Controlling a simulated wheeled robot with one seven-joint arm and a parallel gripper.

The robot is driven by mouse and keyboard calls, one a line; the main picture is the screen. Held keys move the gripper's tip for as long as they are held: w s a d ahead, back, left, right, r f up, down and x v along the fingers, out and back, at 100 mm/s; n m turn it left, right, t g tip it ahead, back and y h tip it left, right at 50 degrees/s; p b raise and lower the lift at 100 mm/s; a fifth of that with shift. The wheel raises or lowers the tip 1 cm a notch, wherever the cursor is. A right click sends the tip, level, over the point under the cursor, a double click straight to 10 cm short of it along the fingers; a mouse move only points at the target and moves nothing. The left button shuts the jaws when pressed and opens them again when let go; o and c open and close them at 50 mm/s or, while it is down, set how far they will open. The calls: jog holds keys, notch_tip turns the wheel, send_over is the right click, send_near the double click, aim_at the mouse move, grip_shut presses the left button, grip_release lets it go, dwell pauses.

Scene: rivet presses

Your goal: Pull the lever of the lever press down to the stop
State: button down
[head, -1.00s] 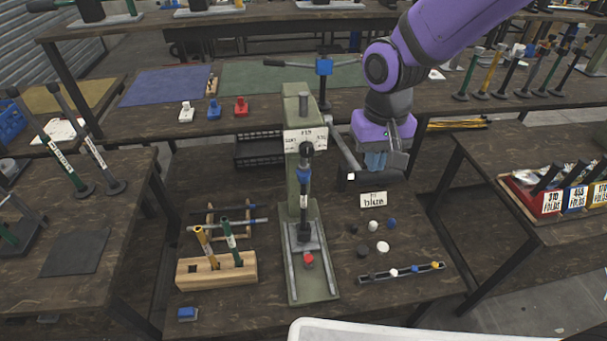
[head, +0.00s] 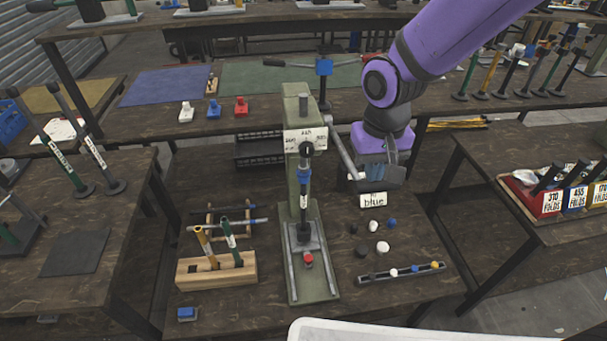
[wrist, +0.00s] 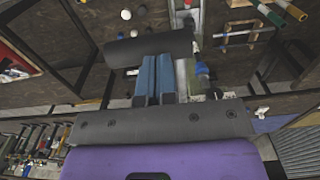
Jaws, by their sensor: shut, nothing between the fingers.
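The lever press (head: 297,120) is a tall green column on a flat green base, in the middle of the front table. Its grey lever arm (head: 343,150) slopes down on the right side and ends in a dark horizontal grip (head: 392,183). My gripper (head: 371,172) is shut and empty, pointing down at the grip from above. In the wrist view, its two blue fingers (wrist: 153,78) lie side by side and reach the dark grip (wrist: 148,48), which crosses their tips. They look in contact, but the exact contact is hidden.
A sign reading "blue" (head: 374,200) stands just below the grip. Small round pieces (head: 382,247) and a grey strip (head: 402,272) lie to the right of the press base. A wooden block with handles (head: 215,270) stands to its left. A red piece (head: 308,258) is on the base.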

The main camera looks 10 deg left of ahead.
aim_at(369, 192)
jog(key=shift+s+f, duration=0.1)
jog(key=shift+f, duration=1.35)
jog(key=shift+f, duration=1.55)
jog(key=shift+f, duration=1.5)
jog(key=shift+w+f, duration=0.2)
jog(key=shift+f, duration=0.6)
jog(key=shift+w+f, duration=0.2)
jog(key=shift+f, duration=0.7)
